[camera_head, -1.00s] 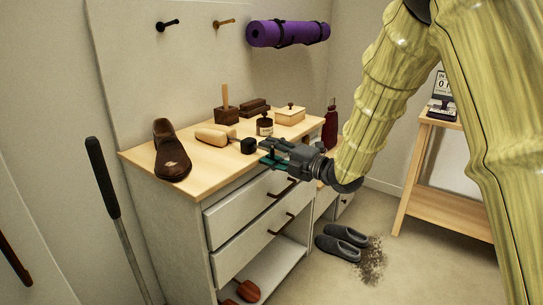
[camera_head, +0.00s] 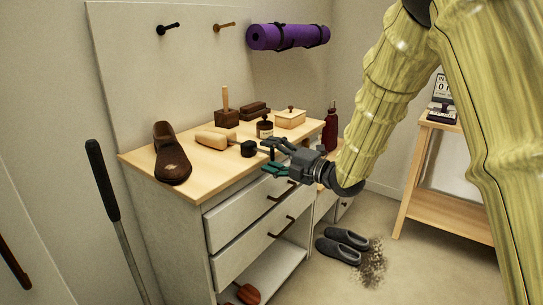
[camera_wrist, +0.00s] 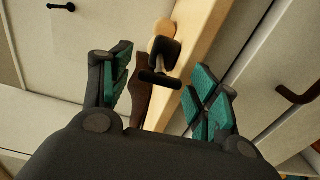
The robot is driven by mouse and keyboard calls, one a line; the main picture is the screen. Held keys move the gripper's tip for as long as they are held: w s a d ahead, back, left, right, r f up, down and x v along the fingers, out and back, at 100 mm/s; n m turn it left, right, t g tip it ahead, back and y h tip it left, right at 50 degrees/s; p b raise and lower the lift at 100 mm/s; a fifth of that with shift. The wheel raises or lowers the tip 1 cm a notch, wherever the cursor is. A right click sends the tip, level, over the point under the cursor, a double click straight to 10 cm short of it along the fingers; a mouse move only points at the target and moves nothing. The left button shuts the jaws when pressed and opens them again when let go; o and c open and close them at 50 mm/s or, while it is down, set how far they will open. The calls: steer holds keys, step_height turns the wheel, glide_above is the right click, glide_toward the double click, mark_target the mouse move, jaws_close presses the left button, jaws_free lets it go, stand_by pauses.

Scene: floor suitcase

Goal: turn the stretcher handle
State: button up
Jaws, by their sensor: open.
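The shoe stretcher lies on the dresser top, with a pale wooden body (camera_head: 214,140) and a black handle (camera_head: 248,149) at its right end. In the wrist view the black handle (camera_wrist: 160,79) shows as a crossbar, with the wooden body (camera_wrist: 163,30) beyond it. My gripper (camera_head: 268,157) is open and empty, just right of the handle at the dresser's front edge. In the wrist view the handle appears between the teal-padded fingers (camera_wrist: 163,72); I cannot tell whether it lies within their reach. No contact shows.
A brown shoe (camera_head: 171,152) stands left of the stretcher. A jar (camera_head: 265,129), a wooden box (camera_head: 290,119), a block with a handle (camera_head: 227,117) and a dark red bottle (camera_head: 330,130) are behind. Drawer pulls (camera_head: 283,192) stick out below my gripper.

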steer(key=v, duration=1.1)
steer(key=shift+s+d, duration=0.2)
steer(key=shift+d, duration=0.1)
step_height(320, 180, down, 18)
steer(key=s+d+m+h, duration=0.1)
steer(key=d+m+h, duration=0.3)
steer(key=m, duration=0.5)
steer(key=s+d+f+m+g+h, duration=0.1)
steer(key=s+f+m+h, duration=0.1)
steer(key=s+f+m, duration=0.45)
steer(key=s+d+f+m+g+h, duration=0.1)
steer(key=s+d+f+h, duration=0.15)
steer(key=f, duration=0.65)
steer(key=s+d+f+m+g+h, duration=0.1)
steer(key=s+f+m+h, duration=0.2)
steer(key=s+f, duration=0.4)
steer(key=s+d+f+m+g+h, duration=0.2)
steer(key=s+f+m+g, duration=0.4)
steer(key=s, duration=0.8)
steer(key=s+d+f+m+g+h, duration=0.1)
steer(key=s+d+f+m+g, duration=0.2)
steer(key=s+f, duration=0.85)
step_height(320, 180, up, 32)
steer(key=s+m+t+p, duration=0.1)
steer(key=p, duration=2.8)
steer(key=shift+s+a, duration=0.15)
steer(key=shift+s, duration=0.25)
